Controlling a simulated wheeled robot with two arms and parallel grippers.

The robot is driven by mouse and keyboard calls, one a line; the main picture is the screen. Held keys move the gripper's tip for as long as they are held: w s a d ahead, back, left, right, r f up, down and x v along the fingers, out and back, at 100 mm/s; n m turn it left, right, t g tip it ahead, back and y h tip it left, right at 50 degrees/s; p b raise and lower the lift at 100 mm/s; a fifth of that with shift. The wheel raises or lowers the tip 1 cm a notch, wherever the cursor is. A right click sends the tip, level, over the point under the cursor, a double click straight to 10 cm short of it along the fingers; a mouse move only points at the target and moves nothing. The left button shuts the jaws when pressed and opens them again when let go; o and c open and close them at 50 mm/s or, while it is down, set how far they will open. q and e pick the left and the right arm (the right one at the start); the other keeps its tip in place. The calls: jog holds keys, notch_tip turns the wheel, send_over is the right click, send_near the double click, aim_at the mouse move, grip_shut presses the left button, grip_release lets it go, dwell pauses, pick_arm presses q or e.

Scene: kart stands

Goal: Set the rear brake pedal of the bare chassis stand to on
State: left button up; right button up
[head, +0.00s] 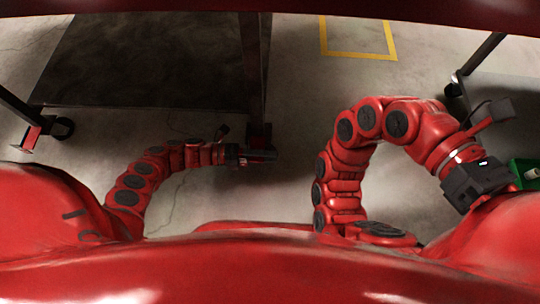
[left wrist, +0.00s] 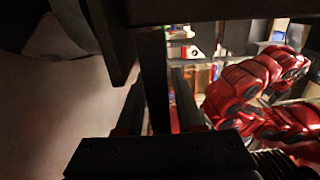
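The dark stand frame is at the top left in the head view, with a dark upright post (head: 253,70) ending in a red foot. I cannot make out the brake pedal in either view. My left gripper (head: 262,155) is low beside that foot, pointing right. In the left wrist view its fingers (left wrist: 160,105) stand apart, with a dark bar (left wrist: 154,70) between or just beyond them; I cannot tell whether they touch it. My right gripper (head: 476,182) is at the right of the head view, angled down, its fingertips not clear.
A dark flat panel (head: 150,55) spans the upper left, with a caster (head: 62,128) at its left. A green box (head: 524,172) is beside my right gripper. Another wheeled stand leg (head: 483,52) is at the upper right. The grey floor between is clear, with a yellow outline (head: 358,55).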

pick_arm(q)
grip_shut()
dwell(1.4)
